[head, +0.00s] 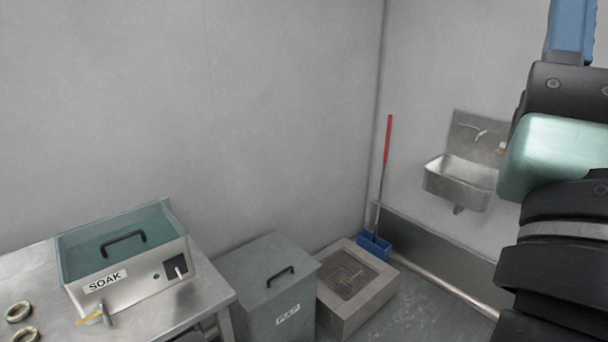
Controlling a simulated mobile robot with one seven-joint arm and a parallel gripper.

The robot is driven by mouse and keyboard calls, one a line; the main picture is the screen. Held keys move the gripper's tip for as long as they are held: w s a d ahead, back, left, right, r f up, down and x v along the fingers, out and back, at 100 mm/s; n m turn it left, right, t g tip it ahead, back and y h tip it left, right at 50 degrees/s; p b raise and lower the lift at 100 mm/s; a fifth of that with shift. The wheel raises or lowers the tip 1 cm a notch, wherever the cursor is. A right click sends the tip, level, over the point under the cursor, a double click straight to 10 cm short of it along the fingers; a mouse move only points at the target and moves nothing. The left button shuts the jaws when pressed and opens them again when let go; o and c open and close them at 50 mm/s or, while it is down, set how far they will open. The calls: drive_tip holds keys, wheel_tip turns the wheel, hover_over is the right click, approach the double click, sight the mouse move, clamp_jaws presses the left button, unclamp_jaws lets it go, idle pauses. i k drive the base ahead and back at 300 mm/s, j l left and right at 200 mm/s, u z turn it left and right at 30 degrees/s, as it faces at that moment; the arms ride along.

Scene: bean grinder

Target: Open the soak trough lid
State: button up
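The soak trough (130,285) is a steel box labelled SOAK on the metal table at the lower left in the head view. Its lid (95,243) is a greenish see-through panel with a black bar handle (123,239) on top. The lid lies flat over the trough and looks closed. A dark panel with a small lever (178,270) is on the trough's front right. My arm fills the right edge of the view, well away from the trough. My gripper is outside the picture.
The steel table (208,290) also holds brass rings (19,312) and a small tool (105,318). A grey lidded bin (262,285) stands right of it. Beyond are a floor drain box (330,310), a blue bucket (374,246) with a red-handled pole, and a wall sink (458,184).

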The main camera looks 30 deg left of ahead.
sight(104, 245)
drive_tip(key=u, duration=0.5)
drive_tip(key=j+u, duration=0.15)
drive_tip(key=u, duration=0.35)
drive_tip(key=j+u, duration=0.1)
drive_tip(key=u, duration=0.9)
drive_tip(key=j+u, duration=0.1)
drive_tip(key=u, duration=0.4)
drive_tip(key=i, duration=0.05)
